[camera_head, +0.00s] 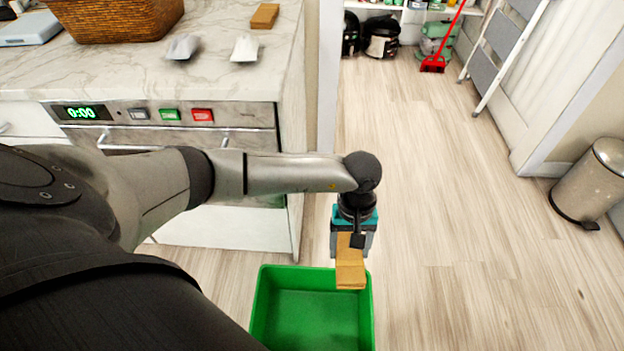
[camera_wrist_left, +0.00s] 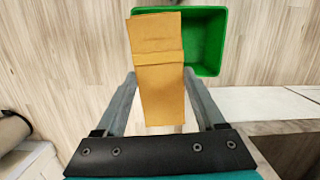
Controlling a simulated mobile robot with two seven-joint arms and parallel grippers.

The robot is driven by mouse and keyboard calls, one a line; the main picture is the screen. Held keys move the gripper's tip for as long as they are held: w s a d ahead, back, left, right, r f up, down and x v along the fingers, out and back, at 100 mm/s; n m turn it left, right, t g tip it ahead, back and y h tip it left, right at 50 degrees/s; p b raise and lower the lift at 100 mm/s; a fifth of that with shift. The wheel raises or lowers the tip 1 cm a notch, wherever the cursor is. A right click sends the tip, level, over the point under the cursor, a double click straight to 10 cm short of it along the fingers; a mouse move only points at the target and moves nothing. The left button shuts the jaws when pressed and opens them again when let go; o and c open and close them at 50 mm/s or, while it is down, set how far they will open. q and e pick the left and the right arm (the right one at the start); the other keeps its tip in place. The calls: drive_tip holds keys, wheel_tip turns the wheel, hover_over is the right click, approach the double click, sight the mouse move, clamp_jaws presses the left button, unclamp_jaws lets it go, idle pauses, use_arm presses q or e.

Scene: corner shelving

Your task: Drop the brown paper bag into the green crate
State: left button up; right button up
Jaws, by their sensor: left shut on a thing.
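The brown paper bag (camera_head: 350,272) hangs from my left gripper (camera_head: 352,240), which is shut on it. In the left wrist view the bag (camera_wrist_left: 158,65) lies between the two fingers of the gripper (camera_wrist_left: 160,90). The green crate (camera_head: 312,274) stands on the floor and looks empty in the part that shows. In the head view the bag overlaps the crate's far right corner. In the left wrist view the crate (camera_wrist_left: 222,40) shows behind and to the right of the bag, and the bag hides part of it. My right gripper is not in view.
A marble counter (camera_head: 215,75) with an oven front stands at the left, close to the crate. On it are a wicker basket (camera_head: 115,18) and another brown packet (camera_head: 265,16). A metal bin (camera_head: 595,180) stands at the right. The wooden floor right of the crate is clear.

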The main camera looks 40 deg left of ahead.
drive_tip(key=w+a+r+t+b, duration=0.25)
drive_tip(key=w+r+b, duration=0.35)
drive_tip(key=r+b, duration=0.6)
use_arm(q)
drive_tip(key=s+a+f+n+b, duration=0.1)
drive_tip(key=f+n+b, duration=0.1)
drive_tip(key=f, duration=1)
drive_tip(key=s+a+f+n+b, duration=0.2)
drive_tip(key=f+n, duration=0.1)
drive_tip(key=f, duration=0.9)
drive_tip(key=s+a+f+n+t+b, duration=0.1)
drive_tip(key=s+f+n+b, duration=0.1)
drive_tip(key=f, duration=1)
drive_tip(key=shift+a+f+n+h+b, duration=0.2)
drive_tip(key=shift+a+n+h+b, duration=0.15)
drive_tip(key=shift+n+b, duration=0.25)
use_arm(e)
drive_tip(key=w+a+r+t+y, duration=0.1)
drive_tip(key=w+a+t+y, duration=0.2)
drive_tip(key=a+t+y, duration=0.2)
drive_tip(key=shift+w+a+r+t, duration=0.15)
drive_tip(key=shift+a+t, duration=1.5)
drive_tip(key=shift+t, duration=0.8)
use_arm(q)
drive_tip(key=o, duration=1.3)
drive_tip(key=shift+r, duration=0.1)
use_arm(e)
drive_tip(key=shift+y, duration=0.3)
